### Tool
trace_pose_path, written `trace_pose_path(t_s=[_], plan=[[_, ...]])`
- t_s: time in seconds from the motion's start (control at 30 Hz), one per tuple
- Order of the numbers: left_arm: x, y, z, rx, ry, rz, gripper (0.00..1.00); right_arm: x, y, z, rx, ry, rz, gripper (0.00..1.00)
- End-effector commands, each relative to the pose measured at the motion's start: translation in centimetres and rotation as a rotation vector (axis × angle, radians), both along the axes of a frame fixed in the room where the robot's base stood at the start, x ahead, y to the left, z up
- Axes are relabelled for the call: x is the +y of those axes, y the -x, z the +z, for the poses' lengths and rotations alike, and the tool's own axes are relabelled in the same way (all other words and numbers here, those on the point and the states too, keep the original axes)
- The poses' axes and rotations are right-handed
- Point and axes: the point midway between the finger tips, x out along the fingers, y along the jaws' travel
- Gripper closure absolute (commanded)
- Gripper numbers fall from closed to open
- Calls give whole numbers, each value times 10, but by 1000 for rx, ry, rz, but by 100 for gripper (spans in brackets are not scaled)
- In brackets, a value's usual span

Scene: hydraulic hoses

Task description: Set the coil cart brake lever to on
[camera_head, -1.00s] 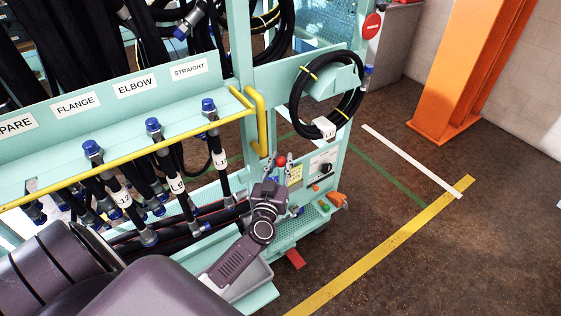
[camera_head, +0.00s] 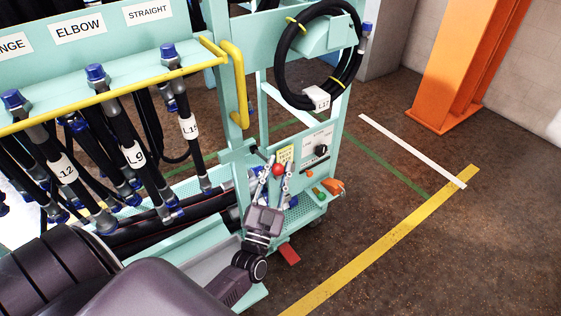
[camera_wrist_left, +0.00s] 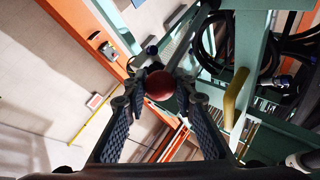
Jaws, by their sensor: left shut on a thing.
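The coil cart is a light teal frame (camera_head: 247,188) with hose racks on the left and a coil holder at its right end. The red ball knob (camera_head: 278,169) of the lever shows low at that end, beside a white control panel (camera_head: 317,150). My left gripper (camera_head: 279,167) has its fingers on either side of this knob, shut on it. In the left wrist view the red knob (camera_wrist_left: 160,85) sits between the fingertips (camera_wrist_left: 158,90), with a grey rod (camera_wrist_left: 186,42) running up from it. Brake markings are too small to read. My right gripper is not in view.
A yellow handle (camera_head: 235,85) and yellow rail (camera_head: 115,88) stand close above and left of my gripper. A black hose coil (camera_head: 290,65) hangs above. Orange and green items (camera_head: 333,186) lie on the cart's right corner. Floor to the right, before the orange column (camera_head: 460,65), is open.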

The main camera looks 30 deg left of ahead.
Motion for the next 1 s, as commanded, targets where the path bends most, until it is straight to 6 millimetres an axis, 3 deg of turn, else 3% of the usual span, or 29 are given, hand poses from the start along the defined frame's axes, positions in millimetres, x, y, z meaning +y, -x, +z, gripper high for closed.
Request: trace_pose_path(t_s=[0.03,0.3,0.93,0.97,1.0], plan=[[-2,2,-13,13,6,-3,100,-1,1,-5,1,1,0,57],[-4,3,-29,17,8,-5,100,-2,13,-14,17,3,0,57],[-4,3,-36,24,9,-5,100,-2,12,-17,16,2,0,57],[-4,3,-36,24,9,-5,72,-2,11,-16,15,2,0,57],[-4,3,-36,25,9,-4,68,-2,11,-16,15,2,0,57]])
